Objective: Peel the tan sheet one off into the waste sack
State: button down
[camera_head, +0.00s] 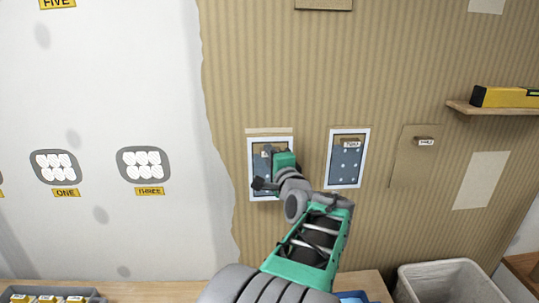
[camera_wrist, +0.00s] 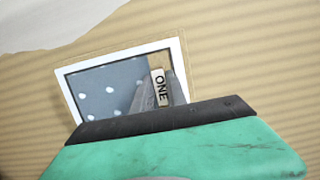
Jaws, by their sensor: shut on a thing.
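The small white tag marked ONE (camera_wrist: 160,87) is in the wrist view, with a small tan piece (camera_wrist: 155,61) by its upper end. I take this piece to be part of tan sheet one; no full tan sheet shows there. My gripper (camera_wrist: 172,90) is shut at the tag, in front of a white-framed blue panel (camera_wrist: 100,92) with white dots. In the head view my gripper (camera_head: 267,158) covers much of this left panel (camera_head: 257,180). The waste sack seems to be the pale lined bin (camera_head: 409,285) at lower right.
A second dotted panel (camera_head: 346,168) with a TWO tag is to the right. A tan sheet (camera_head: 409,168) with its own tag hangs beyond it. A shelf (camera_head: 490,109) holding a yellow level (camera_head: 503,97) juts out at upper right. A bench (camera_head: 145,292) runs along the bottom.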

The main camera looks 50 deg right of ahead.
jog(key=shift+s+a, duration=0.15)
jog(key=s+a+b, duration=0.1)
jog(key=s+a, duration=0.3)
jog(key=a, duration=0.1)
jog(key=shift+s, duration=0.25)
dwell(0.5)
jog(key=shift+a, duration=0.1)
